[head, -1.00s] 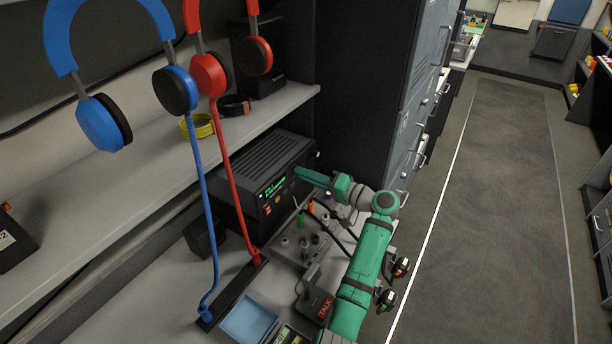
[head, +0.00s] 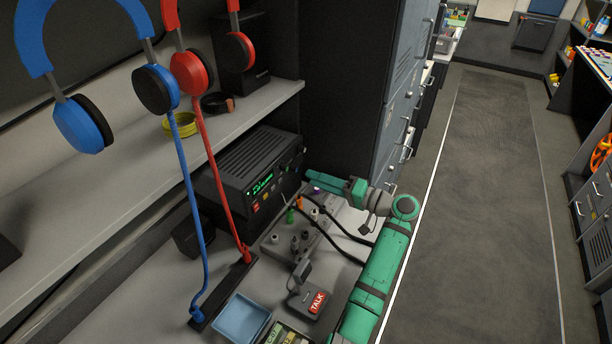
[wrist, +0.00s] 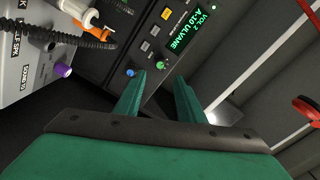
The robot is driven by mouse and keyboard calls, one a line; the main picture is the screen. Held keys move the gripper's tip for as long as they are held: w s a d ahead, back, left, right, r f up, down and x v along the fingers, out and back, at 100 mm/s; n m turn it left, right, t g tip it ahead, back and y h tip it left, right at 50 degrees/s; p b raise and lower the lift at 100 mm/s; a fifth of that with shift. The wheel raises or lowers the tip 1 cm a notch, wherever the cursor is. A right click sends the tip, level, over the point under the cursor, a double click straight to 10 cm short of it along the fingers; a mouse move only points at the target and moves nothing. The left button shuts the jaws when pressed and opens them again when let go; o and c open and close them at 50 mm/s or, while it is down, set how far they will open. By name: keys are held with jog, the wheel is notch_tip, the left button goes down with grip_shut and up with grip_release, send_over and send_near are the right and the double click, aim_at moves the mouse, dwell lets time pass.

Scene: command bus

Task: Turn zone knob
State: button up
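The black radio (head: 248,160) has a lit green display (head: 262,184); in the wrist view the display (wrist: 187,25) reads "VOL 2" and "A-10 ULVANE". A small green-tinted knob (wrist: 161,65) and a blue knob (wrist: 130,72) sit on its face. I cannot read which is the zone knob. My gripper (head: 312,180) is open and empty, apart from the radio's front. In the wrist view its fingertips (wrist: 160,82) point at the green-tinted knob, which shows between them.
The grey panel (head: 280,242) with plugs and black cables lies in front of the radio. A TALK box (head: 307,302) and a blue tray (head: 241,318) are nearer. Grey lockers (head: 397,90) stand behind; the aisle floor at right is clear.

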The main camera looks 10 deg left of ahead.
jog(key=shift+v, duration=1)
jog(key=shift+d, duration=0.1)
jog(key=shift+s+d, duration=0.1)
